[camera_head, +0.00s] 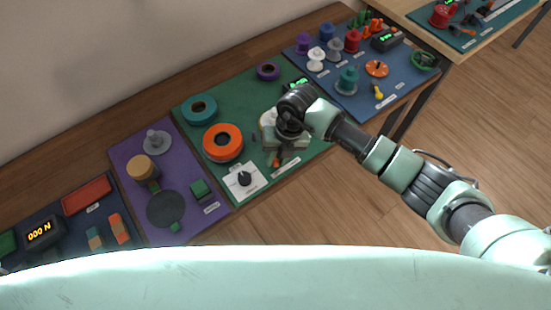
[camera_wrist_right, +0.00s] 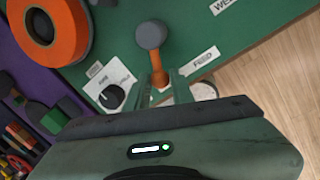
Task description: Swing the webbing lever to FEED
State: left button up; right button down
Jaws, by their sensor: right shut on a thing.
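The webbing lever (camera_wrist_right: 156,68) is an orange arm with a grey round knob (camera_wrist_right: 151,35), on the green board (camera_wrist_right: 115,58). A white FEED label (camera_wrist_right: 203,58) lies to the right of the lever in the right wrist view. My right gripper (camera_wrist_right: 159,88) has its fingers on either side of the orange arm and is shut on it. In the head view my right gripper (camera_head: 280,150) is over the green board, and a bit of orange shows below it. The wrist and fingers hide most of the lever there. My left gripper is not in view.
An orange webbing roll (camera_head: 222,142) and a teal roll (camera_head: 199,109) lie left of the gripper. A white plate with a black dial (camera_head: 244,179) is close by at the board's front. A purple board (camera_head: 185,160) and a blue board (camera_head: 350,98) flank the green one.

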jog(key=w+d+n+b, duration=0.1)
jog(key=n+b, duration=0.2)
jog(key=b, duration=0.1)
jog(key=w+d+n+g+b, duration=0.1)
jog(key=n+b, duration=0.2)
jog(key=b, duration=0.2)
jog(key=w+d+n+h+b, duration=0.1)
jog(key=n+b, duration=0.2)
jog(key=b, duration=0.1)
jog(key=shift+d+f+n+g, duration=0.3)
jog(key=shift+d+n, duration=0.05)
jog(key=shift+n, duration=0.05)
jog(key=shift+w+d+r+n+b, duration=0.1)
jog(key=shift+w+r+n+b, duration=0.1)
jog(key=shift+n+b, duration=0.45)
jog(key=shift+w+d+r+n+b, duration=0.1)
jog(key=shift+w+n+b, duration=0.1)
jog(key=shift+n+b, duration=0.45)
jog(key=c, duration=1.2)
grip_release()
jog(key=shift+c, duration=0.2)
notch_tip(320, 180, up, 8)
jog(key=w+b, duration=0.1)
jog(key=shift+w+d+f, duration=0.15)
jog(key=shift+w+d, duration=0.1)
jog(key=shift+d, duration=0.05)
